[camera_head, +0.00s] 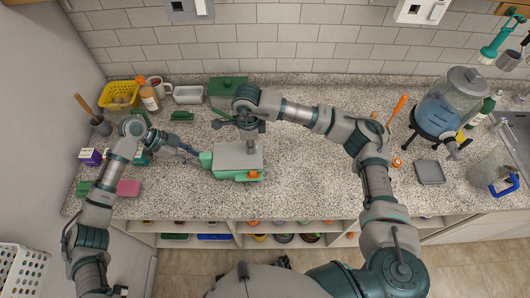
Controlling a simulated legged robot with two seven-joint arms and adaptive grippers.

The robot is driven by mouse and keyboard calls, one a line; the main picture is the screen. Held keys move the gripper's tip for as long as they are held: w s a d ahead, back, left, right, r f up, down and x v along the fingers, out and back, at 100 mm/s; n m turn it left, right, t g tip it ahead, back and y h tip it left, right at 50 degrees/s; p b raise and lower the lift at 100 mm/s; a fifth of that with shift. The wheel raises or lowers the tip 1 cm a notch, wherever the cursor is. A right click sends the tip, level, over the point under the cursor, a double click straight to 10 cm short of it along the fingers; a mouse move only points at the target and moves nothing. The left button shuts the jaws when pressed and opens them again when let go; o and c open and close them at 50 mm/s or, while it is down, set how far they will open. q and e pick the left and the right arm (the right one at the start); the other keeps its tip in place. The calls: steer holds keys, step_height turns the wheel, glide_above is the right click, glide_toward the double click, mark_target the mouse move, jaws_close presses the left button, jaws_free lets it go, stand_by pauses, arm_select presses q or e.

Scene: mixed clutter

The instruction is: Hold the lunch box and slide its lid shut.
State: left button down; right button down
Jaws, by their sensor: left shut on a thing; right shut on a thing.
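The lunch box (222,175) is a green box with a grey lid (238,160) on top, near the counter's front edge. An orange part (253,174) shows at its front right. My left gripper (199,157) reaches in from the left and is shut on the green left end of the box. My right gripper (249,142) comes down from behind and is shut at the small raised grip on the lid's back part. The wrist partly hides this contact. Green shows along the box's front and left, and the lid covers most of the top.
Behind stand a yellow basket (118,92), a bottle (148,97), a white tub (188,96) and a green container (228,84). A pink block (128,187) lies left. A large jar (447,105) and grey tray (429,172) stand right. The counter between box and tray is mostly clear.

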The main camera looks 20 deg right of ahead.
steer(key=shift+a, duration=0.1)
steer(key=c, duration=1.1)
jaws_free()
steer(key=shift+c, duration=0.2)
step_height(320, 180, up, 12)
